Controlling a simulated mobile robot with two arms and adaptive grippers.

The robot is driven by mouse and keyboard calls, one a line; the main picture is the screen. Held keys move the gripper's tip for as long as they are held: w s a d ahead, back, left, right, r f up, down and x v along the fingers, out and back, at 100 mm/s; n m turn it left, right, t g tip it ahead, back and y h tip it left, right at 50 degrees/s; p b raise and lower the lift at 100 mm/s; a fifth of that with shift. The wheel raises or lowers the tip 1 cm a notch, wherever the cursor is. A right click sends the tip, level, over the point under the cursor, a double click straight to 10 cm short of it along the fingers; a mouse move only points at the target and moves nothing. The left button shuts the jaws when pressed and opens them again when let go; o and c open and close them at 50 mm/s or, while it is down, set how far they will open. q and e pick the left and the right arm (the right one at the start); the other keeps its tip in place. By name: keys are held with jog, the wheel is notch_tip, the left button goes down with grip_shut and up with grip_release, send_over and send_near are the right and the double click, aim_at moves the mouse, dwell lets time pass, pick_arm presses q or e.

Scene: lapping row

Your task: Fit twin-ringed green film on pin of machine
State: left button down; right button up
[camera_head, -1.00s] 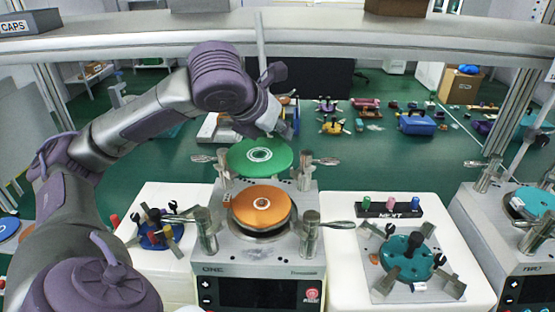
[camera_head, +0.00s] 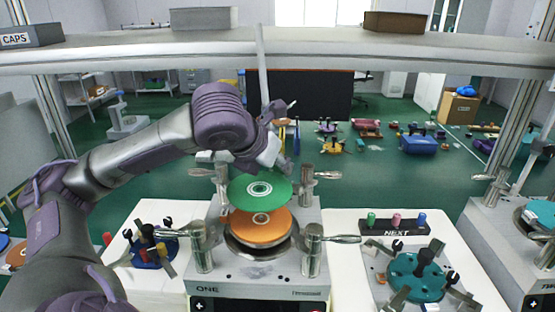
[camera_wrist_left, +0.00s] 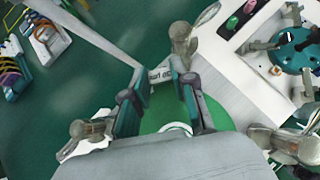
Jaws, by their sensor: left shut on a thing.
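The green film (camera_head: 245,184) is a round disc with two pale rings around its centre. My left gripper (camera_head: 268,160) is shut on its far edge and holds it level above machine ONE (camera_head: 240,277). In the left wrist view the fingers (camera_wrist_left: 160,108) sit over the green film (camera_wrist_left: 158,121), whose near part is hidden by the gripper body. An orange disc (camera_head: 250,232) with a pale centre ring lies on the machine's round plate. The green film overlaps its far part in the picture. I cannot clearly make out the pin. My right gripper is not in view.
Metal clamps with handles (camera_head: 314,240) stand around the plate. A teal disc fixture (camera_head: 405,279) and a NEXT peg rack (camera_head: 395,228) are on the right; a blue fixture (camera_head: 152,252) is on the left. A shelf (camera_head: 330,46) crosses above.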

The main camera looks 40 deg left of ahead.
aim_at(273, 179)
pick_arm(q)
jog(key=shift+f+b, duration=1.4)
jog(key=shift+f, duration=1.05)
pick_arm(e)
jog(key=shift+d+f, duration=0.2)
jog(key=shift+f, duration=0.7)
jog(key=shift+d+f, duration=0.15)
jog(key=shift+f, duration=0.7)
pick_arm(q)
jog(key=shift+p, duration=0.35)
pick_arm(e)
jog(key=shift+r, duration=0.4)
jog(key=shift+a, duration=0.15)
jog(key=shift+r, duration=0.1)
pick_arm(q)
jog(key=shift+p, duration=0.4)
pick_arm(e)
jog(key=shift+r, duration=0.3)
pick_arm(q)
jog(key=shift+p, duration=0.4)
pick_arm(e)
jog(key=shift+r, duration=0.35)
pick_arm(q)
jog(key=shift+f+b, duration=0.7)
jog(key=shift+f, duration=0.45)
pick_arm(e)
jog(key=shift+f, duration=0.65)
pick_arm(q)
jog(key=c, duration=0.9)
grip_release()
